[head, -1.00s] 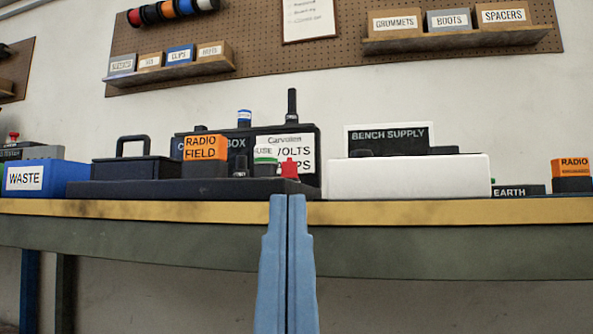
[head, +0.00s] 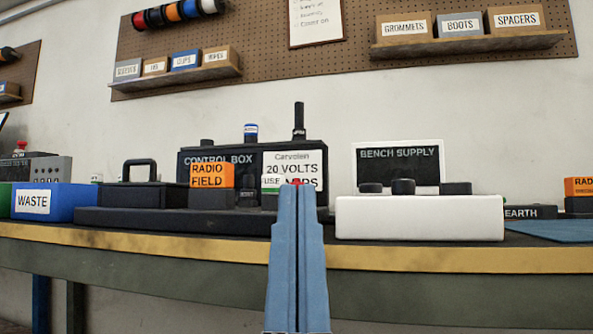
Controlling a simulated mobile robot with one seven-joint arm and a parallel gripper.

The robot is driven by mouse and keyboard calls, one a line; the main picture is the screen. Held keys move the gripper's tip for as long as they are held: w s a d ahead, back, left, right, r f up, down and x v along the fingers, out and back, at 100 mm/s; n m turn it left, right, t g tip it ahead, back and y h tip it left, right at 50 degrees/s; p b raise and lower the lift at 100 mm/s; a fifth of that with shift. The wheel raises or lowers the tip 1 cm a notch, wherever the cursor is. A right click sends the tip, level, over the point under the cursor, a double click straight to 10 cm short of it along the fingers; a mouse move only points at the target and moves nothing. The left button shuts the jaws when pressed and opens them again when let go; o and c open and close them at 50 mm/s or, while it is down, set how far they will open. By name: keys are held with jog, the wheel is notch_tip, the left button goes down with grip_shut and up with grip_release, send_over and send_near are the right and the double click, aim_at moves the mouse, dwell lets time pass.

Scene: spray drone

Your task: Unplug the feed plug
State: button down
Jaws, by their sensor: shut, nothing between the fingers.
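No part is labelled as the feed plug, and I cannot tell which one it is. The black control box (head: 215,170) stands at the back of the bench. A tall black plug-like part (head: 299,122) and a shorter blue-and-white one (head: 250,132) stand upright at its top. My gripper (head: 297,190) is shut and empty, its blue fingers pointing at the box from the front. A small red part (head: 296,182) shows just above the fingertips, its lower portion hidden by them. I cannot tell whether they touch.
A dark low platform (head: 150,217) lies in front of the box, with an orange radio field block (head: 212,175). A white block (head: 420,218) and the bench supply (head: 398,165) stand right. A blue waste bin (head: 65,203) is left. The yellow bench edge (head: 180,246) runs below.

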notch_tip(320, 180, up, 27)
jog(key=p, duration=2.4)
jog(key=c, duration=1.5)
grip_release()
jog(key=shift+f, duration=0.15)
jog(key=shift+c, duration=0.2)
